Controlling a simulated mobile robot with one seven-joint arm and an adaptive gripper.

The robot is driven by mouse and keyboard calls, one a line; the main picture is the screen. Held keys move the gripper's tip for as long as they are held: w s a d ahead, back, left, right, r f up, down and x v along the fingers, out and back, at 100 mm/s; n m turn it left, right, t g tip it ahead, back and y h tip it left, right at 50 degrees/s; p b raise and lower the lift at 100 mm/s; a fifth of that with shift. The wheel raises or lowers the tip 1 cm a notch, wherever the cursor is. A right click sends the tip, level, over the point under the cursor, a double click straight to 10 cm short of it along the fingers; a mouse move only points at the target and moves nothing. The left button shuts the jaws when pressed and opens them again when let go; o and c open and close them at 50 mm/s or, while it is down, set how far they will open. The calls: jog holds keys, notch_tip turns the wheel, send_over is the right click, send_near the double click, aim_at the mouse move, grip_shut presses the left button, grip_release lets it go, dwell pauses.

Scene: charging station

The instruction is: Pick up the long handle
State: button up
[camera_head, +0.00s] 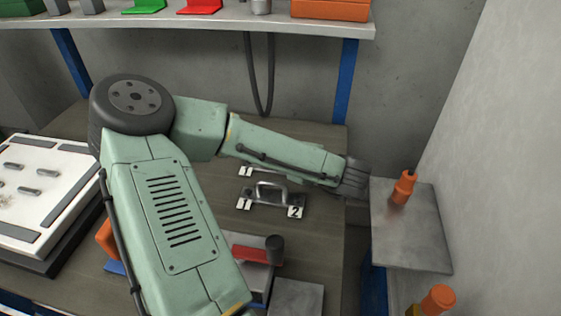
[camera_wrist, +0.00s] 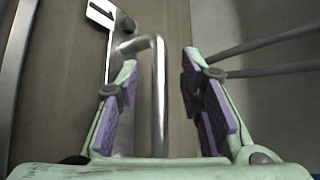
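In the wrist view, a long metal bar handle (camera_wrist: 159,100) runs lengthwise between the two purple-padded fingers of my gripper (camera_wrist: 161,64). The fingers are apart, with a clear gap on the right of the bar; the left finger is nearer to it. The bar's near end is cut off by the gripper body. A shorter handle (camera_head: 270,193) on a dark plate with labels 1 and 2 lies in front.
A white panel with grips (camera_head: 40,190) is at left. A red-handled item (camera_head: 250,254) lies in front. A grey side shelf (camera_head: 412,232) with an orange bottle-like item (camera_head: 403,187) stands at right by the wall. A dark cable (camera_head: 260,80) hangs at the back below the upper shelf (camera_head: 230,22).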

jog(key=shift+c, duration=0.5)
grip_shut()
